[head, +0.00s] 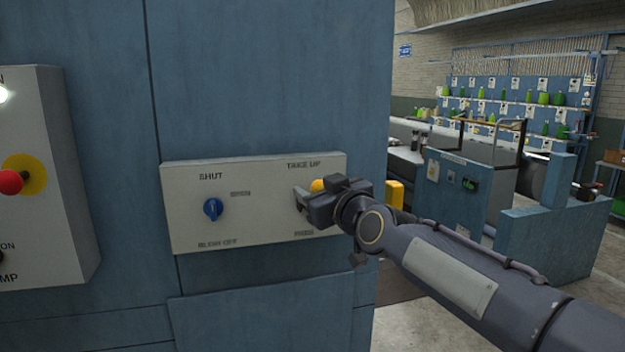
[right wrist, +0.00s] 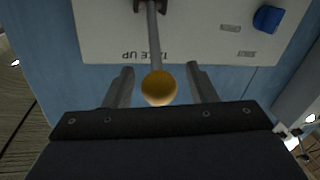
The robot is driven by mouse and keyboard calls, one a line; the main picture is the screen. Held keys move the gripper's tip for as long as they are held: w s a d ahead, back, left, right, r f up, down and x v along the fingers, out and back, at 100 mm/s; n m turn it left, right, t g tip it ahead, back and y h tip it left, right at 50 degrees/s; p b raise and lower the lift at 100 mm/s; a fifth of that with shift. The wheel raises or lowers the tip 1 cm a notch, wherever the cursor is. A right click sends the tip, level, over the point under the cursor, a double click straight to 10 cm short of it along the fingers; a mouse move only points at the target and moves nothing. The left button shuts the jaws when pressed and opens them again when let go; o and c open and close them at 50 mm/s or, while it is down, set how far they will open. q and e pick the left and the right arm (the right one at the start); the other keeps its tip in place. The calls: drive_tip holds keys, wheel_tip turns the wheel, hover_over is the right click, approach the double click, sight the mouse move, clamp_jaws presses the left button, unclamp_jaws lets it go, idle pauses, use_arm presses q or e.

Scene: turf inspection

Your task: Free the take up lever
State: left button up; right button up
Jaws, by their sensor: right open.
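The take up lever is a grey rod with a yellow ball knob (right wrist: 158,88) on a pale panel (head: 250,235). In the right wrist view its rod runs from a dark pivot at the top edge to the knob, passing the TAKE UP lettering. In the head view the knob (head: 317,185) shows just above my right gripper (head: 300,198), whose jaws and wrist hide the rod. The right gripper (right wrist: 159,75) is open, with one finger on each side of the knob and visible gaps between. My left gripper is not in view.
A blue rotary knob (head: 213,209) sits on the panel's left, among SHUT, OPEN and BLOW OFF lettering. A grey box (head: 45,240) with a red button (head: 10,182) juts out at far left. A blue cabinet (head: 455,195) and shelves stand behind at right.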

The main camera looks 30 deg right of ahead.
drive_tip(key=shift+w+d, duration=0.1)
drive_tip(key=shift+w, duration=0.6)
clamp_jaws()
